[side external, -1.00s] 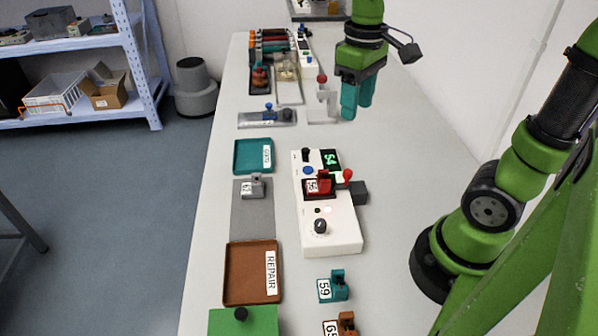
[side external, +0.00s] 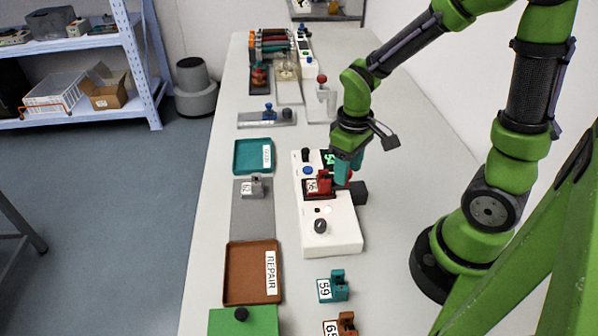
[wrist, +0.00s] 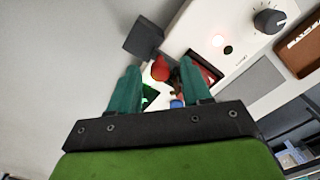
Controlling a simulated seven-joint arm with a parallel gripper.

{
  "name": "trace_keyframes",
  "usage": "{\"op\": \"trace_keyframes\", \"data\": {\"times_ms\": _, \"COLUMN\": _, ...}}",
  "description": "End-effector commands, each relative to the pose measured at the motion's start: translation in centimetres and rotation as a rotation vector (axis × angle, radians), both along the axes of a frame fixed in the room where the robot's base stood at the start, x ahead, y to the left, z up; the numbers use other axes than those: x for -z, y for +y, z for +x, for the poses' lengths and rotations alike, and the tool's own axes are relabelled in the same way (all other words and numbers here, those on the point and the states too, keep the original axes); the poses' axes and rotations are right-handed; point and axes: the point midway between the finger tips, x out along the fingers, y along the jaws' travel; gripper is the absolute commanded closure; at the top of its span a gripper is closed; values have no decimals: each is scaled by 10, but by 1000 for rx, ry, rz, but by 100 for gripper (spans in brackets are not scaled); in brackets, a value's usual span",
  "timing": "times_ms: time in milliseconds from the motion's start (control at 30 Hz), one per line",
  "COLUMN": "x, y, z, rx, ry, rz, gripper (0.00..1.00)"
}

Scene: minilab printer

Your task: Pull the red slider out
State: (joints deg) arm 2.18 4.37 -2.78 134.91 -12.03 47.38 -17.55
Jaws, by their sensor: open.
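The white printer box (side external: 333,235) stands on the table, with a red block labelled 56 (side external: 324,183) seated in its top. The red knob at its right side is mostly hidden by my gripper in the side view. In the wrist view the red knob (wrist: 160,68) shows between my fingertips, beside a dark block (wrist: 143,38). My gripper (side external: 347,170) is open, with teal fingers pointing down over the right side of the box. The fingers (wrist: 163,80) lie on either side of the knob; I cannot tell if they touch it.
A teal tray (side external: 241,168), a grey plate (side external: 243,223) with a grey part, and a brown REPAIR tray (side external: 235,290) lie left of the box. A teal part labelled 59 (side external: 333,287) sits in front.

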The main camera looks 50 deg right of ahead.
Motion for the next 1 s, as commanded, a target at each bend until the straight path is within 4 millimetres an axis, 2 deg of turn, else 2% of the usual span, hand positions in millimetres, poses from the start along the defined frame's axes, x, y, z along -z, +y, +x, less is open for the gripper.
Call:
{"op": "trace_keyframes", "data": {"times_ms": 267, "x": 1, "y": 0, "z": 0, "rx": 0, "ry": 0, "rz": 0, "gripper": 53}}
{"op": "trace_keyframes", "data": {"times_ms": 567, "x": 1, "y": 0, "z": 0, "rx": -1, "ry": 0, "rz": 0, "gripper": 99}}
{"op": "trace_keyframes", "data": {"times_ms": 867, "x": 1, "y": -1, "z": -1, "rx": 0, "ry": 0, "rz": 0, "gripper": 100}}
{"op": "trace_keyframes", "data": {"times_ms": 1000, "x": 0, "y": -12, "z": -11, "rx": 3, "ry": -1, "rz": -1, "gripper": 100}}
